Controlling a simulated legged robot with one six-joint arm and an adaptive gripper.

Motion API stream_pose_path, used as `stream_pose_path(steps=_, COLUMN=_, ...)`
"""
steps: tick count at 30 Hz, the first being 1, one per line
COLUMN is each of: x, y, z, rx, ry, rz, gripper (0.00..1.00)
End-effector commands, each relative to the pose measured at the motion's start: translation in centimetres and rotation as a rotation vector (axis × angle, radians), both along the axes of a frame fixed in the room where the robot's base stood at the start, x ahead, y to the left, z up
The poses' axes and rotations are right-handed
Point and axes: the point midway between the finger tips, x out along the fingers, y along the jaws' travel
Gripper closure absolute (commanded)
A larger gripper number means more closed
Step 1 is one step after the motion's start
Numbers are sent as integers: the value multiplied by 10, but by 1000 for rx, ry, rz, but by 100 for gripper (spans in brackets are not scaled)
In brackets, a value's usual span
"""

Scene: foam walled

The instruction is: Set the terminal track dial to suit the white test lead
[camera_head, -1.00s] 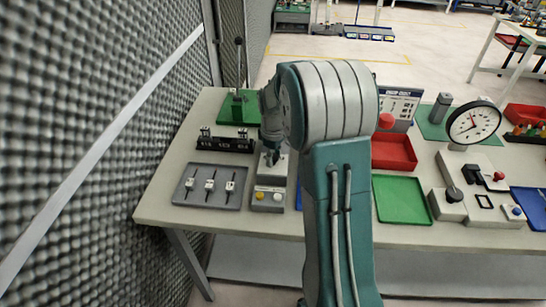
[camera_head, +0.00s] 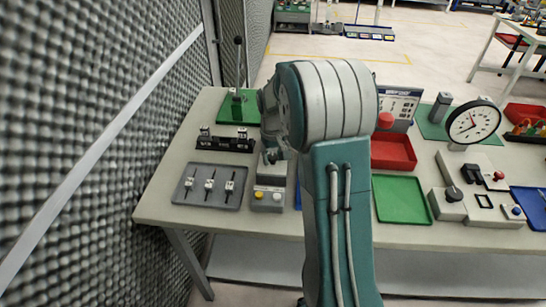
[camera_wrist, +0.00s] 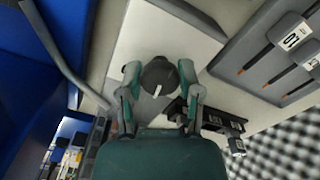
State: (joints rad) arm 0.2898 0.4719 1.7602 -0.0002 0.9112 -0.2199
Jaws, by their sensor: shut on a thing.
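In the wrist view, my gripper (camera_wrist: 160,88) is shut on a dark round dial (camera_wrist: 157,72), one finger on each side. A short white pointer mark shows on the dial. The dial sits on a pale box (camera_wrist: 150,32); in the head view my arm partly covers this box (camera_head: 270,170). A black terminal track (camera_head: 225,144) with small terminals lies behind and left of it. A grey tray (camera_head: 190,197) holds three test leads (camera_head: 210,184).
A box front with a yellow and a white button (camera_head: 268,197) stands right of the tray. A green base with an upright lever (camera_head: 238,108) is behind. A red tray (camera_head: 393,152), a green tray (camera_head: 402,200) and a gauge (camera_head: 473,124) stand to the right. A foam wall (camera_head: 90,150) borders the left.

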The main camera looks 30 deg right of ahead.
Motion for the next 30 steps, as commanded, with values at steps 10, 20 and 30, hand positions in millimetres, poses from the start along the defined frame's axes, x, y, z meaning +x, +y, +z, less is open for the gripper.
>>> stream_pose_path(steps=10, x=3, y=1, z=1, rx=-1, ry=-9, rz=-156, gripper=100)
stream_pose_path(steps=20, x=3, y=0, z=1, rx=-1, ry=-10, rz=-189, gripper=100)
stream_pose_path(steps=30, x=3, y=0, z=1, rx=-1, ry=-9, rz=-187, gripper=18)
